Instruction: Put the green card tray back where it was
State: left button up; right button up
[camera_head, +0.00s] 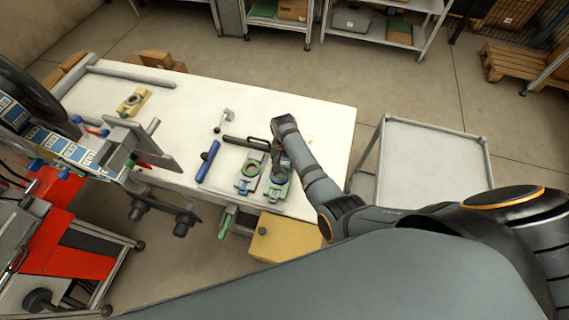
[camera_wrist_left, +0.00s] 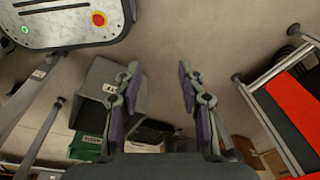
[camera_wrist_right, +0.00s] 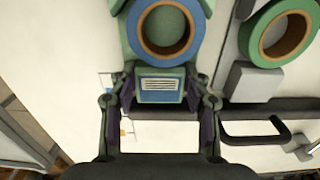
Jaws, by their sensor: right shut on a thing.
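The green card tray (camera_head: 280,188) is at the front right part of the white table, with a tape reel on it. In the right wrist view the tray (camera_wrist_right: 196,52) carries a blue reel with a tan core (camera_wrist_right: 163,12). My right gripper (camera_head: 279,158) is shut on the tray's end block with a striped label (camera_wrist_right: 160,88). I cannot tell whether the tray touches the table. A grey tray (camera_head: 243,187) with a green reel (camera_wrist_right: 270,50) lies close beside it. My left gripper (camera_wrist_left: 160,75) is open and empty above the floor.
A black handled bar (camera_head: 240,141) lies behind the trays, and a blue cylinder (camera_head: 208,161) lies to their left. A yellow tray (camera_head: 133,102) is at the table's far left. A grey cart (camera_head: 430,150) stands to the right.

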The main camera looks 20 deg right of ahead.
jog(key=shift+a, duration=0.1)
jog(key=o, duration=1.3)
jog(key=shift+f, duration=0.1)
pick_arm(q)
jog(key=shift+s+a+f, duration=0.1)
jog(key=shift+s+a, duration=0.2)
jog(key=shift+s, duration=0.3)
jog(key=shift+s+a, duration=0.25)
jog(key=shift+s, duration=0.35)
pick_arm(e)
jog(key=shift+r, duration=0.2)
pick_arm(q)
notch_tip(320, 180, up, 9)
jog(key=p, duration=0.9)
jog(key=shift+w, duration=0.3)
pick_arm(e)
jog(key=shift+r, duration=5.95)
pick_arm(q)
jog(key=shift+s, duration=0.1)
